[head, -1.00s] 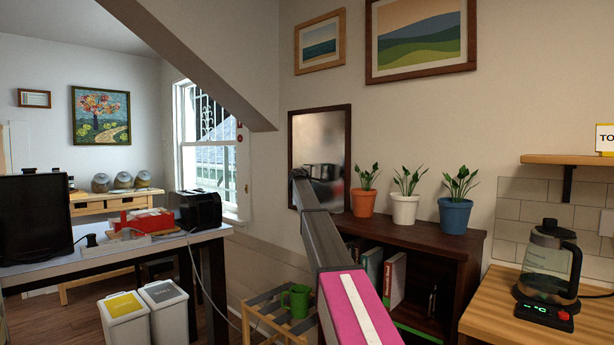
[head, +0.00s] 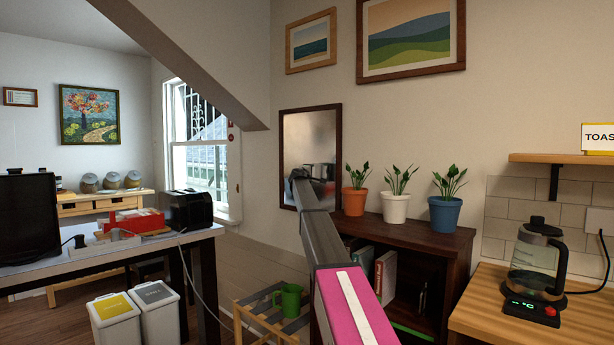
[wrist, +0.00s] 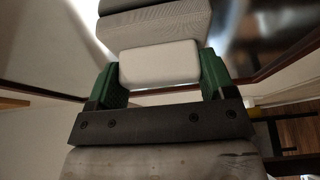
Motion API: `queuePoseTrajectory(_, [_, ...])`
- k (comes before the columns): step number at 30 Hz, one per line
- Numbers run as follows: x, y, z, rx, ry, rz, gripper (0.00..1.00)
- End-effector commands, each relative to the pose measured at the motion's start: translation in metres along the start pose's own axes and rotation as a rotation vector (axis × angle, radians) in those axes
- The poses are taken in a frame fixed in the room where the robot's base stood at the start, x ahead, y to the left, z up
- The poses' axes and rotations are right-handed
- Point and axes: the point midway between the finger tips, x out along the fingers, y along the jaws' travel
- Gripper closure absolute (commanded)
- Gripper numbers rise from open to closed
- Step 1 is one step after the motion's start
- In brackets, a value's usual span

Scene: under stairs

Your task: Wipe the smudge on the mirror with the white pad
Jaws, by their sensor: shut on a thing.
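The dark-framed mirror (head: 310,130) hangs on the wall left of the plants. In the head view my arm reaches to its lower left part, and its far end hides my fingers there. In the wrist view my gripper (wrist: 160,68) has green fingers shut on the sides of the white pad (wrist: 158,64). The mirror's dark frame (wrist: 284,66) runs close by at the right. A grey ribbed shape, perhaps a reflection, lies just beyond the pad. I cannot tell whether the pad touches the glass. I cannot make out the smudge for certain.
A green mug (head: 291,300) stands on a slatted rack below my arm. A sloping stair underside hangs at upper left.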

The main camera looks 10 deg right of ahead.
Motion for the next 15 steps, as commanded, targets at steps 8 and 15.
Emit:
queuePoseTrajectory(8, [-0.005, 0.001, 0.012, 0.000, 0.001, 0.001, 0.43])
queuePoseTrajectory(15, [-0.011, 0.002, 0.029, 0.001, 0.001, 0.001, 0.43])
